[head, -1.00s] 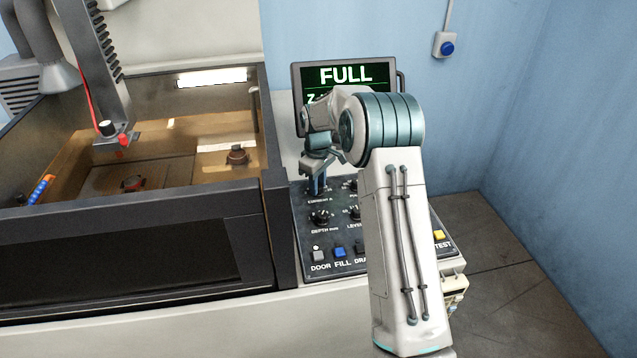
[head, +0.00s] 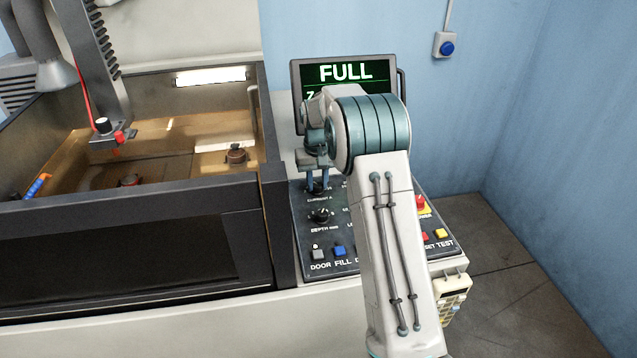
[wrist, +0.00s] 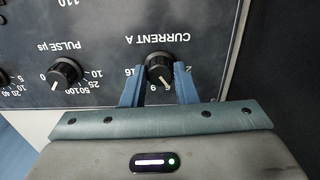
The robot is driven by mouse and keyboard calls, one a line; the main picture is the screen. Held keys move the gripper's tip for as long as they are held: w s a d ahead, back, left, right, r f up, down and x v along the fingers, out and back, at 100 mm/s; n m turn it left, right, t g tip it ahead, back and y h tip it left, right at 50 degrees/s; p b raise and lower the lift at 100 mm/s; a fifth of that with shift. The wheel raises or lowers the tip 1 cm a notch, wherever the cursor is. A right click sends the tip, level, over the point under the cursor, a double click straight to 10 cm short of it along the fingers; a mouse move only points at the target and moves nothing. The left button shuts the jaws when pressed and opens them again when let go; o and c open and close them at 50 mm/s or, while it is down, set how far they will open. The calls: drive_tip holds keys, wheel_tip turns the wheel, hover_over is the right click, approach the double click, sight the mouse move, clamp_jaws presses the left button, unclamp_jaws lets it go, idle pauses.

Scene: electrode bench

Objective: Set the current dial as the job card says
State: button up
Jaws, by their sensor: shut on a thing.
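The current dial (wrist: 159,68) is a black knob with a white pointer line, labelled CURRENT A, upside down in the wrist view. Its pointer is toward the bottom of that picture, by the 6 and 9 marks; the exact mark is hard to tell. My gripper (wrist: 159,86) has its two blue fingers on either side of this knob, shut on it. In the head view my gripper (head: 317,188) reaches down to the upper left of the control panel (head: 300,240), and the fingers mostly cover the dial. I cannot make out a job card.
The PULSE dial (wrist: 64,72) is beside the current dial. The depth dial (head: 320,215) is just below my gripper, with DOOR (head: 318,253) and FILL (head: 339,251) buttons under it. A screen (head: 345,85) reads FULL. The open tank (head: 130,196) is at the left.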

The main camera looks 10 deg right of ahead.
sight(317, 184)
drive_tip(key=shift+r+m, duration=0.1)
drive_tip(key=shift+m, duration=1.4)
drive_tip(key=o, duration=1)
wheel_tip(317, 184, up, 14)
drive_tip(key=shift+f+b, duration=0.1)
drive_tip(key=shift+b, duration=0.55)
